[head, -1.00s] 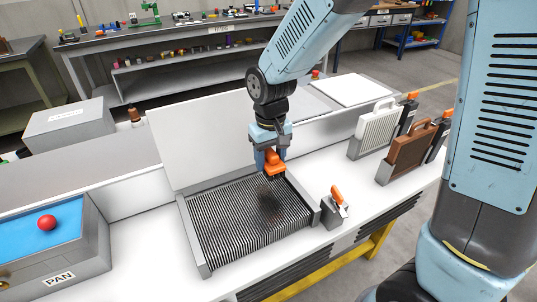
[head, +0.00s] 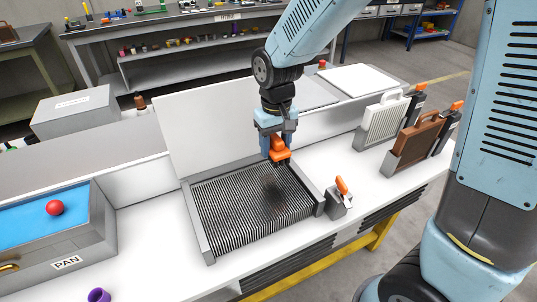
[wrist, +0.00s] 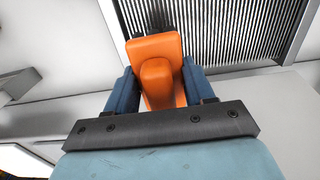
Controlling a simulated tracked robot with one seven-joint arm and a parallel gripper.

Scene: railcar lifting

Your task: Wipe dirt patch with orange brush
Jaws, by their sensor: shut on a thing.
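My gripper (head: 277,148) is shut on the orange brush (head: 279,152) above the back right part of the ribbed grille. In the wrist view the brush (wrist: 156,60) sits between the two blue fingers, its dark bristles mostly hidden behind it. The dirt patch (head: 273,193) is a dark smudge on the right half of the striped grille (head: 228,218). The brush is just behind the patch in the head view. I cannot tell whether the bristles touch the grille.
A grey holder with an orange-handled tool (head: 341,195) stands right of the grille. A white panel (head: 205,130) rises behind it. A blue-topped box marked PAN (head: 50,255) with a red ball (head: 55,207) is at left. White (head: 385,120) and brown (head: 415,143) cases stand at right.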

